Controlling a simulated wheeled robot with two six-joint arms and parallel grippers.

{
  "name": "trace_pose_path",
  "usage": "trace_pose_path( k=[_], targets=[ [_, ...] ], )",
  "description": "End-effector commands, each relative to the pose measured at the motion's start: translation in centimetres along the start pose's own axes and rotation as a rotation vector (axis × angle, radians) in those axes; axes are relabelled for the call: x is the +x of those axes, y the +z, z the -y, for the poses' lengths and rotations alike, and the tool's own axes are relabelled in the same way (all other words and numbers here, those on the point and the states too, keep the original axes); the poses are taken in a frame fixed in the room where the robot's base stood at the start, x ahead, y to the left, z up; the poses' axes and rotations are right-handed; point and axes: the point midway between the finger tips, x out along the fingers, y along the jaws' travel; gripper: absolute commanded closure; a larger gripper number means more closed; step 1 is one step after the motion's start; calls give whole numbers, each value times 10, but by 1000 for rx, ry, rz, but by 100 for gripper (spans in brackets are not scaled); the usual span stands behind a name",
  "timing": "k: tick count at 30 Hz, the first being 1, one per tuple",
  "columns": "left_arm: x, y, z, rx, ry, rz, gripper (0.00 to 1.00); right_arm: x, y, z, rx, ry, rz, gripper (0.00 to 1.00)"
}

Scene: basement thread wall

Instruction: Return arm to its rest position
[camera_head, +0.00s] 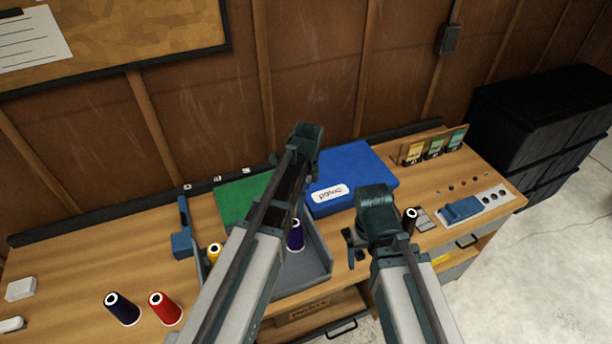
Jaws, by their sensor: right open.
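My right arm (408,290) comes in from the bottom, and its dark joint (376,212) is bent in front of the bench. My right gripper (354,246) shows just left of that joint, small and dark. It is open, with nothing seen between its fingers, in front of the bench's front edge. My left arm (238,275) reaches up from the bottom across the grey tray, and its dark end joint (305,142) is in front of the back wall. I cannot make out the left gripper's fingers.
On the wooden bench (70,270) are a grey tray (310,270) with a purple spool (295,235), a blue box (355,170), a green mat (235,200), navy (122,308) and red (165,308) spools. A black spool (410,220) stands close beside my right arm. Black crates (530,115) stand right.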

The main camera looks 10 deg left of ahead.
Motion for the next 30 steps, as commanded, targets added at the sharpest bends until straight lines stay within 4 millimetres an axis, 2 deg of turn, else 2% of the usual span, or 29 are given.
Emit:
trace_pose_path(
  k=[8,14,30],
  targets=[
    [3,0,0,0,0,0,3,3,0,0,0,0,0,9],
    [14,0,0,0,0,0,3,14,-1,1,1,0,0,9],
    [81,0,0,-1,0,0,3,80,-5,8,2,0,0,9]
  ],
)
